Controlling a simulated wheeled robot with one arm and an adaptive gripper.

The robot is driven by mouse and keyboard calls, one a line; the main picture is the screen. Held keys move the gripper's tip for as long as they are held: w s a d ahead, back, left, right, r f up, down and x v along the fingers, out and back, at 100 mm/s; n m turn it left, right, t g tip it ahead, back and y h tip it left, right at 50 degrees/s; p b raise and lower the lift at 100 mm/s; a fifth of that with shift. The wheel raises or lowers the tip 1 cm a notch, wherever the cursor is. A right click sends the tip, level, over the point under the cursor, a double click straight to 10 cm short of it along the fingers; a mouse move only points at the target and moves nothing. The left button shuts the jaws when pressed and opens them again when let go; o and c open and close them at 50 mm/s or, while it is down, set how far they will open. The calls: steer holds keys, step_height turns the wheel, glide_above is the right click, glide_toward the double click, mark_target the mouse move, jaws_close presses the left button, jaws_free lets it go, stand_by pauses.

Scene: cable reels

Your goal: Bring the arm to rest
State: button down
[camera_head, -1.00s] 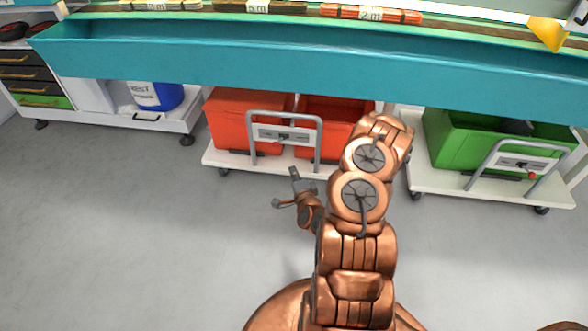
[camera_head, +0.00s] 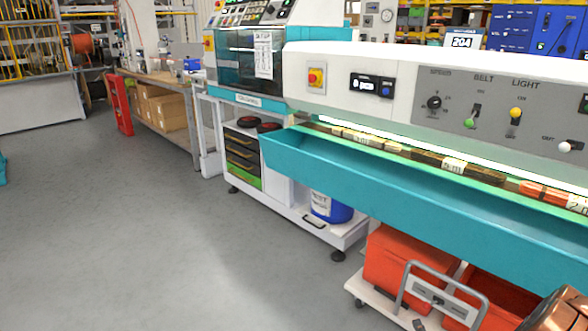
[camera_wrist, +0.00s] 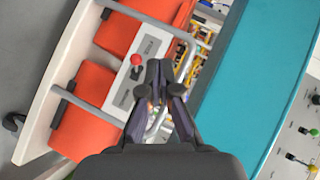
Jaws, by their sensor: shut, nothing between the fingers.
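My gripper (camera_wrist: 160,75) is in the wrist view with its two dark fingers closed together at the tips. Nothing is held between them. It is in front of a white cart (camera_wrist: 42,88) with red bins and a grey handle, with the teal trough (camera_wrist: 245,75) to the right. I cannot tell how near the fingers are to the handle. In the head view only a copper piece of my arm (camera_head: 562,312) shows at the bottom right corner; the rest of the arm is mostly cut off.
In the head view the teal trough (camera_head: 400,190) runs along the machine's front. Below it stand the white cart (camera_head: 372,298) with red bins (camera_head: 395,262) and a blue container (camera_head: 330,208). A workbench (camera_head: 165,78) with cartons is farther back. The grey floor (camera_head: 150,240) at left is clear.

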steer(key=s+a+r+n+g+y+p, duration=0.1)
steer(key=s+a+r+n+g+p, duration=0.2)
steer(key=r, duration=0.5)
steer(key=s+a+r+n+g+p, duration=0.25)
steer(key=a+r+n+p, duration=0.2)
steer(key=r, duration=0.45)
steer(key=s+a+r+n+g+y+p, duration=0.1)
steer(key=s+a+r+n+g+p, duration=0.15)
steer(key=r+p, duration=0.4)
steer(key=s+a+r+n+g+p, duration=0.1)
steer(key=s+a+r+g+p, duration=0.1)
steer(key=s+r, duration=0.7)
steer(key=s+a+r+n+g+p, duration=0.2)
steer(key=s+a+r+g+p, duration=0.1)
steer(key=s+r, duration=0.7)
steer(key=s+a+r+n+g+p, duration=0.2)
steer(key=s+r+p, duration=0.4)
steer(key=s+r, duration=0.4)
step_height(320, 180, up, 2)
steer(key=a+g, duration=0.1)
steer(key=a, duration=0.1)
steer(key=shift+s+a+r+h, duration=0.2)
steer(key=shift+s+a+h, duration=0.1)
steer(key=shift+a, duration=0.1)
